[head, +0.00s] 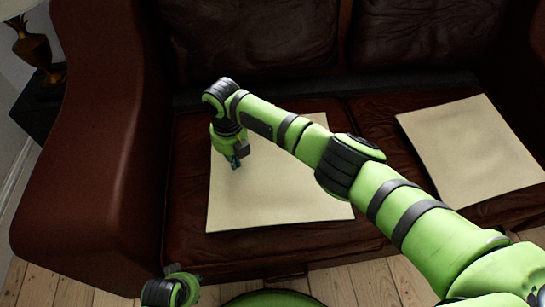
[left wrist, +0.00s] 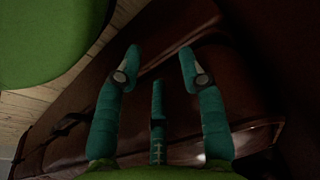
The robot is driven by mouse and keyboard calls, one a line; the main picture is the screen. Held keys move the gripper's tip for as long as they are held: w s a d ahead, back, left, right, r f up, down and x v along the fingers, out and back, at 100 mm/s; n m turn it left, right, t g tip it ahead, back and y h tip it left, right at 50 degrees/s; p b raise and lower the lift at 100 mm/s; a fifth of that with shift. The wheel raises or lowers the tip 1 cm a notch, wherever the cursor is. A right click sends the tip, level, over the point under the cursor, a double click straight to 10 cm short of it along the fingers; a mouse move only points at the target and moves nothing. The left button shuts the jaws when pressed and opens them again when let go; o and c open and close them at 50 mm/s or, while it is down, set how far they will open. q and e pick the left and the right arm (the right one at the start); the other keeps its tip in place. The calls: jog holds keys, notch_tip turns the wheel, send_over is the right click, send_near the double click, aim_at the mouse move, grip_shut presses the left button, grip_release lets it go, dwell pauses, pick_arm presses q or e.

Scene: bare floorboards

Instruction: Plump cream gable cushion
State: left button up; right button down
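Two flat cream cushions lie on the brown leather sofa seat. The left cream cushion (head: 280,190) is partly covered by my right arm, and the right cream cushion (head: 475,150) lies clear. My right gripper (head: 235,163) points down at the left part of the left cushion. Its fingers are small and dark there, and I cannot tell whether they are open or touch the cloth. My left gripper (left wrist: 157,75) has its teal fingers spread, with nothing between them, and faces dark brown leather in the left wrist view. In the head view only a part of my left arm shows at the bottom.
The brown sofa (head: 90,150) has a wide left armrest and tall back cushions. A dark side table (head: 40,105) with a brass lamp (head: 32,45) stands at the far left. Bare floorboards (head: 375,284) show in front of the sofa.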

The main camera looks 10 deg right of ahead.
jog(key=shift+f+b, duration=0.35)
jog(key=shift+f, duration=0.25)
pick_arm(q)
jog(key=shift+w+r, duration=0.2)
jog(key=shift+r, duration=0.9)
jog(key=shift+f+b, duration=0.35)
jog(key=shift+b, duration=0.1)
pick_arm(e)
jog(key=shift+f, duration=0.5)
jog(key=shift+d+f, duration=0.1)
jog(key=shift+f, duration=0.15)
pick_arm(q)
jog(key=shift+f, duration=0.15)
